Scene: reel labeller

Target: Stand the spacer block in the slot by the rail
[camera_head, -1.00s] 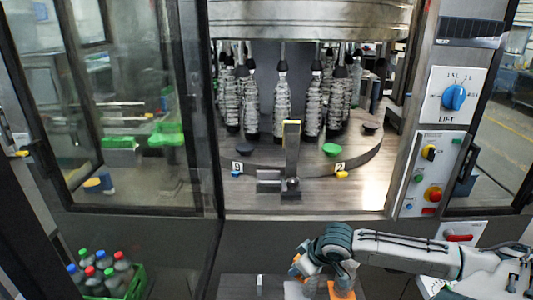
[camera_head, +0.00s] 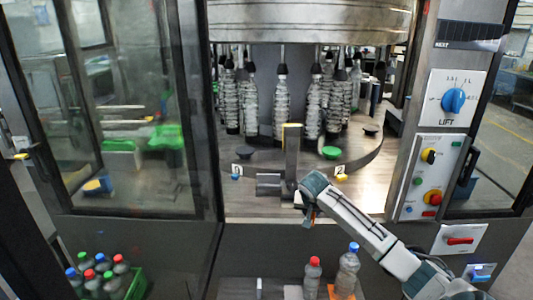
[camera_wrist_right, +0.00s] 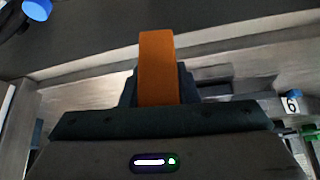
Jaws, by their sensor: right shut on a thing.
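The spacer block is an orange bar (camera_wrist_right: 157,68), held upright in the picture between the dark jaws in the right wrist view. In the head view only a sliver of orange shows by my right gripper (camera_head: 307,205), which is shut on it. This gripper is over the front of the machine's deck, just right of and below the steel bracket. The bracket has a tall post (camera_head: 292,150) with a yellow edge and a low grey block (camera_head: 269,184) at its left. I cannot make out the slot. My left gripper is not in view.
The control panel (camera_head: 432,178) and door frame bound the opening at right. Two bottles, red-capped (camera_head: 312,277) and blue-capped (camera_head: 348,270), stand below. A green crate (camera_head: 137,285) of bottles is at lower left.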

